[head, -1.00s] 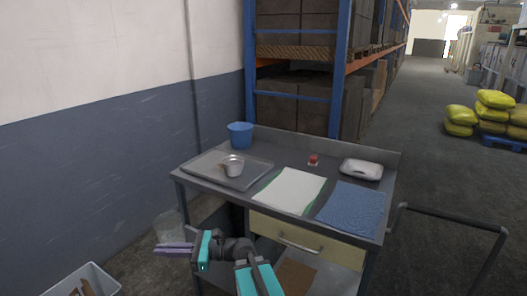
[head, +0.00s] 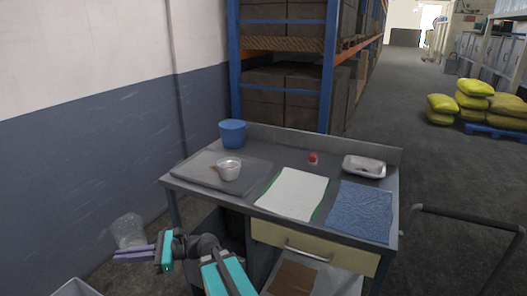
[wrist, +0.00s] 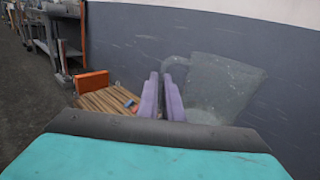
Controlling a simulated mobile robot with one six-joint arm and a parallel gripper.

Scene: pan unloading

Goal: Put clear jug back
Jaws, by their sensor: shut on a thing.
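The clear jug (head: 128,232) is a see-through vessel in front of the wall, left of the workbench in the head view. In the wrist view the jug (wrist: 213,88) shows large and upright, its handle side towards the purple fingers. My gripper (head: 122,256) is shut on the jug by its handle, with the fingers close together in the wrist view (wrist: 163,100). The jug is held clear of the bench, out to its left. The exact grip on the handle is hard to make out through the clear material.
The workbench holds a grey tray (head: 190,172) with a metal pot (head: 228,169), a blue bucket (head: 233,134), a white cloth (head: 292,194), a blue cloth (head: 360,212) and a white dish (head: 364,167). A white bin (head: 76,289) stands at lower left. A cart rail (head: 468,217) is at right.

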